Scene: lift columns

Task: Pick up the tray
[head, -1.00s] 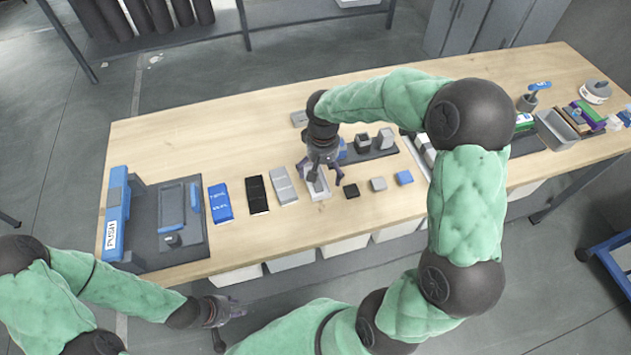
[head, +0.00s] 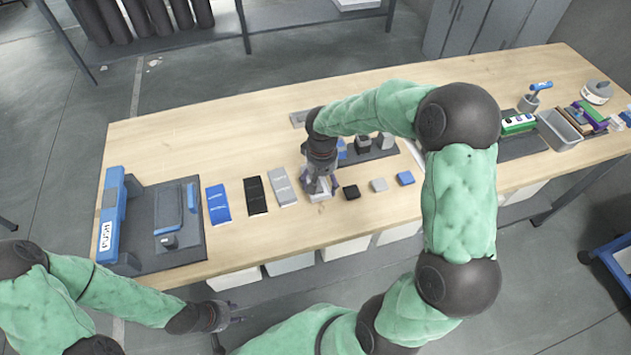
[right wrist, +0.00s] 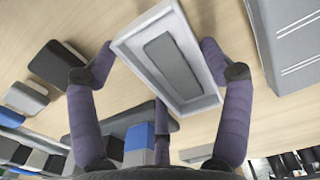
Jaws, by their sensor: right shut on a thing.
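The tray is a small white rectangular dish with a grey inset. It shows in the right wrist view (right wrist: 205,103) and low in the head view (head: 320,197), at the front middle of the wooden table. My right gripper (head: 318,186) points down over it. In the right wrist view the purple fingers of the right gripper (right wrist: 158,60) are closed against the tray's sides. I cannot tell whether the tray is clear of the table. My left gripper (head: 232,312) hangs off the table's front edge, empty, its fingers apart.
A grey box (head: 283,187), a black box (head: 256,196) and a blue box (head: 218,204) lie left of the tray. A dark holder (head: 378,153) stands behind. The back left tabletop is clear.

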